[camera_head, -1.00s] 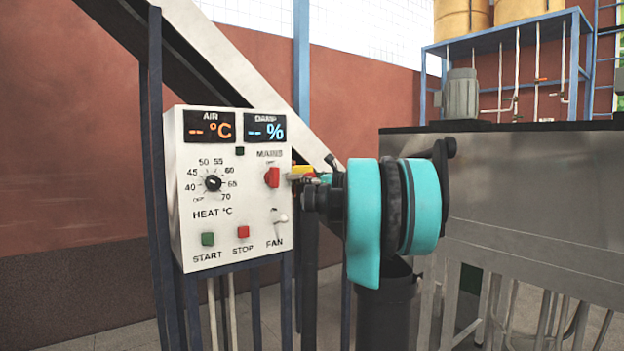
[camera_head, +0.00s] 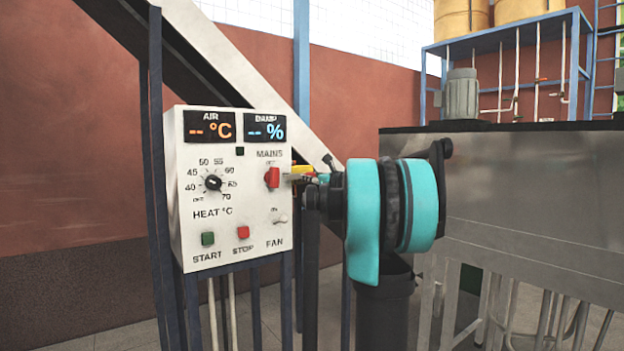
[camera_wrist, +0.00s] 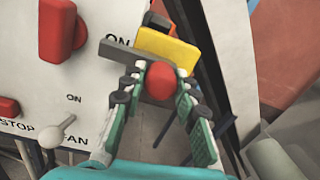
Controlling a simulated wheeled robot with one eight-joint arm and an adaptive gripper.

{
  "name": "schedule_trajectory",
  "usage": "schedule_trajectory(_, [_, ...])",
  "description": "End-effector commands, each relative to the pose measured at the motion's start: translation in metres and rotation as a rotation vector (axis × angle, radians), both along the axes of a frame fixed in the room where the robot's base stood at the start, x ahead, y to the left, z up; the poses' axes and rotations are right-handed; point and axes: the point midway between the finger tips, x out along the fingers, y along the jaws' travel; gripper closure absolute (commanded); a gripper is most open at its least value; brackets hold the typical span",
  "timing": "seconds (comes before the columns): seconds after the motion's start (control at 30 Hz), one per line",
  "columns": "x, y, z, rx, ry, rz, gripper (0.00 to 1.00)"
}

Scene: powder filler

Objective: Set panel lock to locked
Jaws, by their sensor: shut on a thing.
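My gripper (camera_wrist: 160,88) is closed around a red rounded knob (camera_wrist: 160,79) at the panel's right side. A grey bar (camera_wrist: 119,55) runs from the knob toward the panel face. A yellow block (camera_wrist: 167,46) sits just behind the knob. The white control panel (camera_head: 230,235) stands left of my arm. In the head view, the gripper (camera_head: 313,178) is small and partly hidden by my wrist, and the yellow block (camera_head: 302,169) shows beside the panel edge. I cannot read a lock position.
The panel carries a red MAINS switch (camera_head: 272,177), a heat dial (camera_head: 213,183), a green START button (camera_head: 208,239), a red STOP button (camera_head: 243,232) and a FAN toggle (camera_head: 280,219). A metal tank (camera_head: 540,190) stands to the right.

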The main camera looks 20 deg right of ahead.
Motion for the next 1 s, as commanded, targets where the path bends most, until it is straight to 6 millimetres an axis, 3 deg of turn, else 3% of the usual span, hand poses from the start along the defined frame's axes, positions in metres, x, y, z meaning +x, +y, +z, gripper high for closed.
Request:
schedule_trajectory(0.17, [-0.001,0.004,0.0,0.0,0.0,0.001,1.0])
schedule_trajectory(0.4, [-0.01,0.033,0.0,0.0,0.0,0.002,1.0])
schedule_trajectory(0.63, [-0.011,0.034,0.0,0.0,0.0,0.003,1.0])
schedule_trajectory(0.67, [-0.011,0.034,0.0,0.0,0.0,0.003,0.7])
schedule_trajectory(0.7, [-0.011,0.034,0.0,0.0,0.0,0.003,0.65])
schedule_trajectory(0.83, [-0.011,0.033,0.0,0.0,0.0,0.002,0.49])
schedule_trajectory(1.0, [-0.011,0.033,0.0,0.0,0.0,0.001,0.49])
